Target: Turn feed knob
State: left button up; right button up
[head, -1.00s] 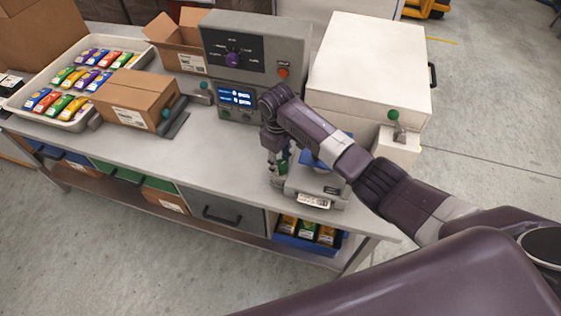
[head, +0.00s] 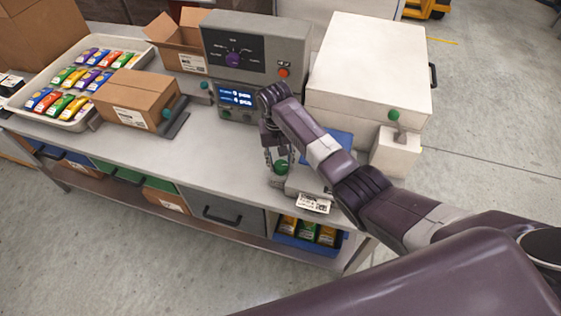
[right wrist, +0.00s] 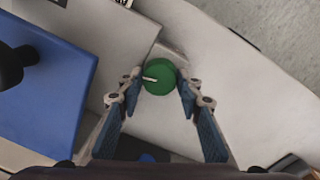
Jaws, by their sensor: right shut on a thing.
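A round green knob (head: 280,167) with a white pointer mark sits on a small grey housing at the front of the bench. In the right wrist view the green knob (right wrist: 159,76) lies between the two fingertips. My right gripper (head: 279,160) reaches down from above and is shut on it; the fingers touch its two sides. The white mark points left in the wrist view. A purple knob (head: 233,60) is on the grey upright control panel (head: 275,45), with nothing touching it. My left gripper is not in view.
A blue plate (head: 338,146) on a weigher is right beside the gripper. A lit display (head: 236,96) stands behind it. A white cabinet (head: 370,60) is at the right, a cardboard box (head: 133,97) and tray of packets (head: 45,115) at left. The bench middle is clear.

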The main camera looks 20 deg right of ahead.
aim_at(278, 164)
jog(key=shift+r+m, duration=0.1)
jog(key=shift+m, duration=0.2)
dwell(0.4)
jog(key=o, duration=0.9)
notch_tip(278, 164, up, 12)
jog(key=shift+a, duration=0.35)
jog(key=shift+w, duration=0.1)
